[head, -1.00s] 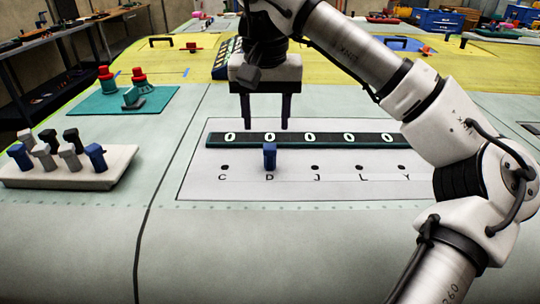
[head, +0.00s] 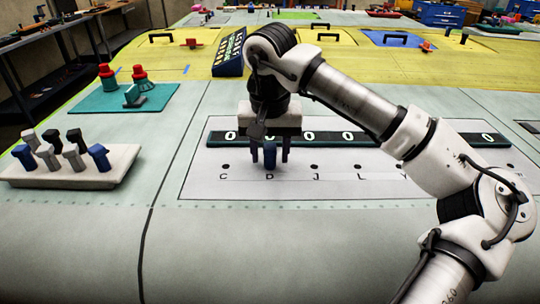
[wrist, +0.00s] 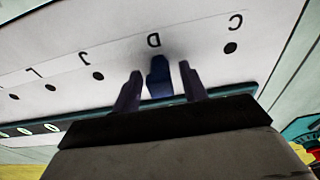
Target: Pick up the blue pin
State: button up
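A blue pin (head: 270,155) stands upright at the hole marked D on the white lettered panel (head: 225,189). My gripper (head: 270,157) is lowered over it, with one dark finger on each side of the pin. In the wrist view the blue pin (wrist: 160,75) shows between the two fingertips of my gripper (wrist: 160,78), with a visible gap on each side. The gripper is open. Two more blue pins, a left one (head: 24,157) and a right one (head: 98,157), stand in the pale tray at the left.
The pale tray (head: 120,165) also holds several grey and black pins. Behind the panel's holes runs a dark strip with zeros (head: 375,138). A teal mat (head: 98,101) with red-topped items lies at the back left. The panel's front is clear.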

aim_at(270, 146)
grip_shut()
notch_tip(270, 146, up, 20)
dwell(0.7)
